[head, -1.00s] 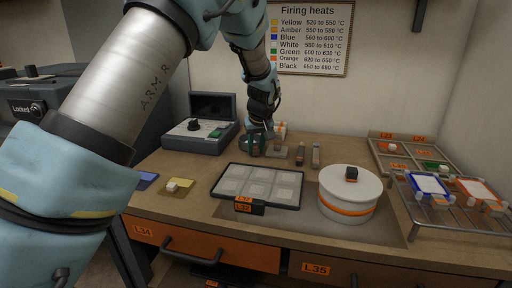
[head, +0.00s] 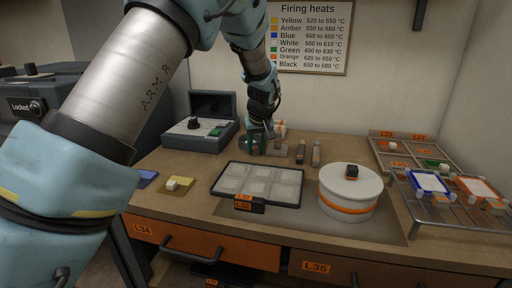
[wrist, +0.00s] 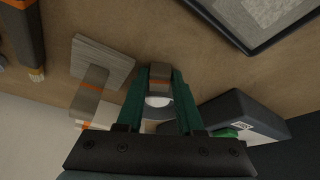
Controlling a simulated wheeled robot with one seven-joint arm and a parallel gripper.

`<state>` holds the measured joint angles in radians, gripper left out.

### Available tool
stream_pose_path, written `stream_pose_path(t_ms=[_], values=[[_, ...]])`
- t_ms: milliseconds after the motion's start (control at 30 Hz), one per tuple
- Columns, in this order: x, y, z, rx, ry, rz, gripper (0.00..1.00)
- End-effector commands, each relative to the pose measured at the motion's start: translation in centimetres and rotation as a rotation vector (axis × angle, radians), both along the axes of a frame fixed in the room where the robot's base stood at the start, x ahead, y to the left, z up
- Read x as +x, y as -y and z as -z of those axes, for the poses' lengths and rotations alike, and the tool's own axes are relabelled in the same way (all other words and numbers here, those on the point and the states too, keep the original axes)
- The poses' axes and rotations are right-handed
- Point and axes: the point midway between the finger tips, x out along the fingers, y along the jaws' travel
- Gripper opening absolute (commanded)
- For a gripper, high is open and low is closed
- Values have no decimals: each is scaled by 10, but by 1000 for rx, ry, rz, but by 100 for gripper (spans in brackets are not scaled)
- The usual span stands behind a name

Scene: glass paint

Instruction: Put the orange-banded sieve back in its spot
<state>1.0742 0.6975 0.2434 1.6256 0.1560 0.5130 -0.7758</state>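In the wrist view, the orange-banded sieve (wrist: 160,79) shows as a grey block-like grip with an orange band, and a pale round part lies behind it between the fingers. My gripper (wrist: 160,72) has its two green fingers against both sides of the grip, with no clear gap. The fingers partly hide the round part. In the head view, my gripper (head: 257,148) is low at the back of the bench, just right of the grey box. The sieve is hard to make out there. I cannot tell whether it is clear of the bench top.
A grey block with an orange band (wrist: 91,86) lies close beside the fingers. The grey box (head: 199,141), the dark-framed tray (head: 230,193), the white orange-banded drum (head: 349,190) and a wire rack (head: 448,215) surround open bench top.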

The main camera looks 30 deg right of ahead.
Motion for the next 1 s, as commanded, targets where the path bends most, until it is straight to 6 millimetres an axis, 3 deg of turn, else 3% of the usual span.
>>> stream_pose_path(t_ms=[33, 233, 567, 1000], values=[[0, 0, 0, 0, 0, 0, 43], [0, 0, 0, 0, 0, 0, 65], [-1, 0, -3, -1, 0, 0, 67], [-30, -8, -72, -3, 2, 1, 67]])
